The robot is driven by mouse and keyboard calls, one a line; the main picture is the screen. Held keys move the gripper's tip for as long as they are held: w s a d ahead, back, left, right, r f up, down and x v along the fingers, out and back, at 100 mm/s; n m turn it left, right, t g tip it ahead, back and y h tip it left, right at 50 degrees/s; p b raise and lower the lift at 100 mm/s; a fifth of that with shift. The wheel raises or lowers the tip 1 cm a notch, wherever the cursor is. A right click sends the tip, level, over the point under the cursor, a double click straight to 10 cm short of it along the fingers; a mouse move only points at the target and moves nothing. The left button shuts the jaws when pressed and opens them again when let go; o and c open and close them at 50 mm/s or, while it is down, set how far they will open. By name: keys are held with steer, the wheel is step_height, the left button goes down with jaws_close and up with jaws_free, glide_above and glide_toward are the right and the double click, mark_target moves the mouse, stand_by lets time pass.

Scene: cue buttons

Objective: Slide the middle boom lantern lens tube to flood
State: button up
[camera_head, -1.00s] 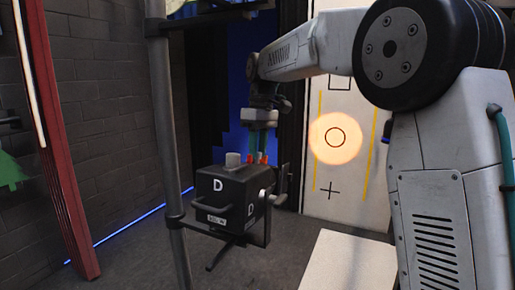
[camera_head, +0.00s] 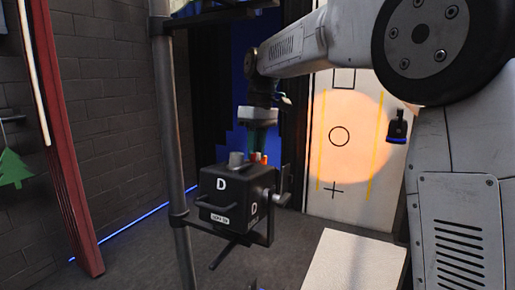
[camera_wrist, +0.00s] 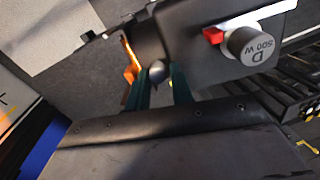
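The black lantern (camera_head: 222,192), marked D, hangs in a yoke beside a grey upright pole. A grey cap marked D 500 W (camera_wrist: 251,46) shows in the wrist view. My gripper (camera_head: 262,148) reaches down from above to the top of the lantern, by the orange-red parts there. In the wrist view my gripper's teal fingers (camera_wrist: 158,82) stand on either side of a small round grey knob (camera_wrist: 157,70). I cannot tell whether they press on it. The lens tube is not clearly visible.
A wide, soft light spot (camera_head: 350,137) falls on the white panel (camera_head: 338,198) with a circle, a cross and yellow lines. The grey pole (camera_head: 163,110) stands close left of the lantern. A white flat surface (camera_head: 352,267) lies low at right.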

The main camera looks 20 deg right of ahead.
steer(key=shift+s+a, duration=0.15)
steer(key=shift+a, duration=0.05)
steer(key=shift+d, duration=0.1)
steer(key=shift+r, duration=0.25)
steer(key=r, duration=0.5)
steer(key=d+r, duration=0.1)
steer(key=r, duration=0.1)
steer(key=shift+w+r, duration=0.15)
steer(key=shift+w, duration=0.25)
